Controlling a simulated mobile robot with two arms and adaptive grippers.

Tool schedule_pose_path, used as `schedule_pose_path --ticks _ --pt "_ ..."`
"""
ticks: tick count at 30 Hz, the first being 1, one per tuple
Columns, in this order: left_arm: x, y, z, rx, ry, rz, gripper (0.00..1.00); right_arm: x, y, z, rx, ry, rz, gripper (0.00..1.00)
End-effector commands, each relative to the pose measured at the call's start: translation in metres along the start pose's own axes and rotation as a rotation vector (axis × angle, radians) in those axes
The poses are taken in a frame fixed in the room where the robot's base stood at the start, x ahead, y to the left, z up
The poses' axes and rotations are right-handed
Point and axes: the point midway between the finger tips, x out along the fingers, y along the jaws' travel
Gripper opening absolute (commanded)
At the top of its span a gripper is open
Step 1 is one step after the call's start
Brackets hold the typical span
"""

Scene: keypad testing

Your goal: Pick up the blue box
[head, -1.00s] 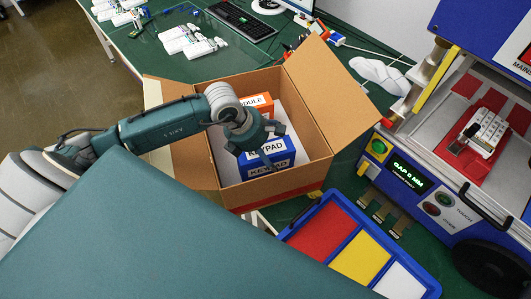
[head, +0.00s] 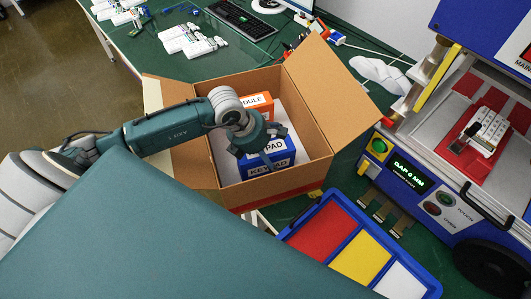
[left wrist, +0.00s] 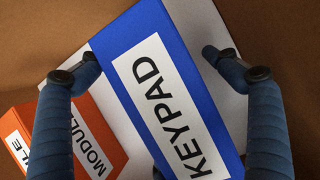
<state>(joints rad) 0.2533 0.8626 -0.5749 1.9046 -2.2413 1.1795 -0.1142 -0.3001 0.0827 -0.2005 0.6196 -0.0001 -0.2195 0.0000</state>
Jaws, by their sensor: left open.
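The blue box (head: 270,165), labelled KEYPAD, sits inside the open cardboard carton beside an orange box. My left gripper (head: 262,143) is over the blue box in the head view and hides part of its top. In the left wrist view the blue box (left wrist: 165,85) lies between the two spread fingers of the left gripper (left wrist: 155,60). The fingers are open, with a gap to the box on both sides. My right gripper is not in view.
An orange MODULE box (head: 259,103) stands behind the blue box. The carton (head: 318,120) has its flaps spread outward. A tray (head: 322,228) with red, yellow and white compartments lies to the front right. A blue test machine (head: 413,180) stands at right.

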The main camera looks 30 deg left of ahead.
Motion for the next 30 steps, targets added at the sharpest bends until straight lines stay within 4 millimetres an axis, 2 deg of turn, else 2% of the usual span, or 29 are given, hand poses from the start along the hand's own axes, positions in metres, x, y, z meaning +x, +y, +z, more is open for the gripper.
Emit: schedule_pose_path --ticks 10,18,26,30 --pt "0.0004 0.0001 -0.0003 0.000 0.000 0.000 0.87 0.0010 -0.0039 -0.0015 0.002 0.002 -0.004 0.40" --pt "0.0005 0.0001 -0.0004 0.000 0.000 0.000 0.33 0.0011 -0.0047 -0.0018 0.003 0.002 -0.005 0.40" --pt "-0.0005 0.0002 0.0005 0.000 -0.001 0.000 0.32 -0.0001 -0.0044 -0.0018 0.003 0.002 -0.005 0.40" --pt "-0.0054 0.0002 0.0026 -0.001 -0.001 0.000 0.32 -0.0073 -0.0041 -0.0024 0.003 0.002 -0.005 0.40"
